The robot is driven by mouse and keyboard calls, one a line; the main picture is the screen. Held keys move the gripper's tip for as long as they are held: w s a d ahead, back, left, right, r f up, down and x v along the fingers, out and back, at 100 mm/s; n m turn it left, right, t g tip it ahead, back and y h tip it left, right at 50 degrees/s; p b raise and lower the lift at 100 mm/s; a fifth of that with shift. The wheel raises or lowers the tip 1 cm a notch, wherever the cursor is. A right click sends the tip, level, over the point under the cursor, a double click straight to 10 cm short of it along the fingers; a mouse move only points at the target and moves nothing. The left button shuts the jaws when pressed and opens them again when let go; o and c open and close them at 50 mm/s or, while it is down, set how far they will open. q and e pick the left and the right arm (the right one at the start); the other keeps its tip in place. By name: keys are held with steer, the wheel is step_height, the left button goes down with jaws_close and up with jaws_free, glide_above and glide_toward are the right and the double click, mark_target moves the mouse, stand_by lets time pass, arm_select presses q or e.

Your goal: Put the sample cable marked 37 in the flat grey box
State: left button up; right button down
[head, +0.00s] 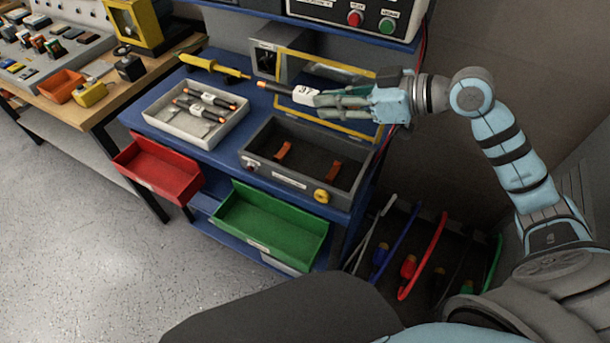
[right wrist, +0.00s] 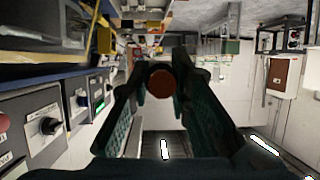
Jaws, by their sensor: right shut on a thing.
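My right gripper (head: 322,100) is shut on a black sample cable with an orange tip and a white label (head: 303,94). It holds the cable roughly level, above the back of the blue bench. The label's mark is too small to read. In the right wrist view the cable's round reddish end (right wrist: 162,83) shows between the fingers (right wrist: 160,88). An open dark grey box (head: 262,160) with two orange holders inside stands below the gripper, its yellow-framed clear lid (head: 345,126) raised behind. A shallow pale grey tray (head: 163,124) to the left holds several similar labelled cables. My left gripper is out of view.
A yellow tool (head: 210,66) lies behind the tray. A red bin (head: 158,172) and a green bin (head: 268,226) sit below the bench top. A control panel (head: 345,12) with red and green buttons stands above. Coloured cables (head: 425,250) hang at lower right.

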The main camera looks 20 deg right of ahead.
steer(key=w+r+b, duration=0.1)
steer(key=w, duration=0.1)
arm_select(q)
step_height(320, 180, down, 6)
steer(key=b, duration=0.3)
steer(key=shift+b, duration=0.35)
arm_select(e)
glide_above(327, 173)
steer(key=shift+m+t, duration=0.3)
steer(key=f, duration=1.8)
steer(key=shift+w+f, duration=0.2)
steer(key=shift+f, duration=0.2)
steer(key=shift+f+b, duration=0.6)
steer(key=shift+b, duration=0.05)
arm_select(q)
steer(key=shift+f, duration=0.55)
arm_select(e)
steer(key=c, duration=1.5)
jaws_free()
steer(key=shift+s+f, duration=0.1)
steer(key=shift+s, duration=0.05)
